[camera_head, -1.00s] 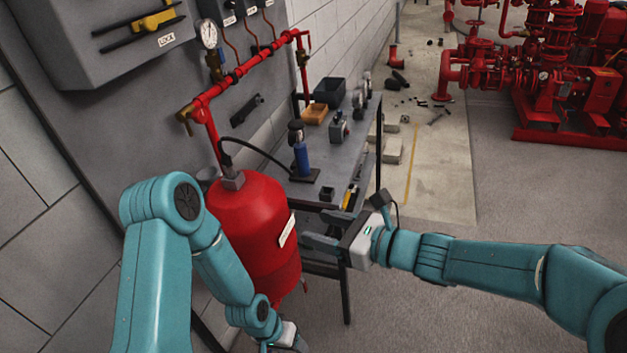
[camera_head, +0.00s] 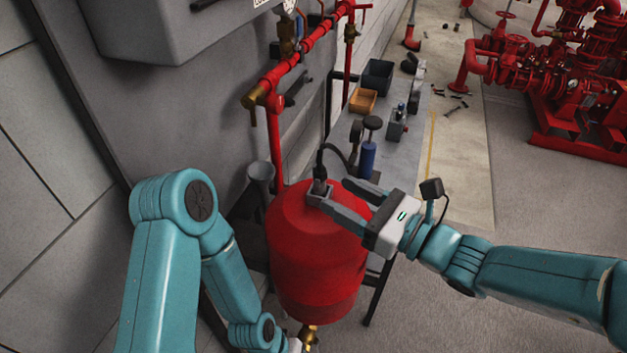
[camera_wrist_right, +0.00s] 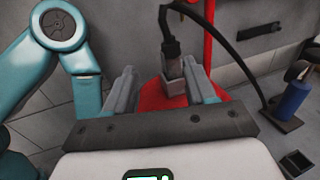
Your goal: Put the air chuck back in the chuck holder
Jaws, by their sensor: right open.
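The air chuck looks to be the grey block (camera_head: 317,194) with a black fitting and hose, on top of the red tank (camera_head: 310,250). It also shows in the right wrist view (camera_wrist_right: 173,84). My right gripper (camera_head: 334,194) is open at the tank top, its fingers reaching toward the chuck. In the right wrist view the block stands between the spread fingertips, with no clear grip. A grey cup-shaped piece (camera_head: 260,173) behind the tank, at left, may be the chuck holder. Only the white edge of my left gripper (camera_head: 295,345) shows low at the tank; its fingers are hidden.
A grey bench behind the tank holds a blue cylinder on a stand (camera_head: 368,158), an orange tray (camera_head: 363,101) and a black bin (camera_head: 378,75). A red pipe (camera_head: 300,60) runs along the panel. Brass (camera_head: 308,337) shows under the tank.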

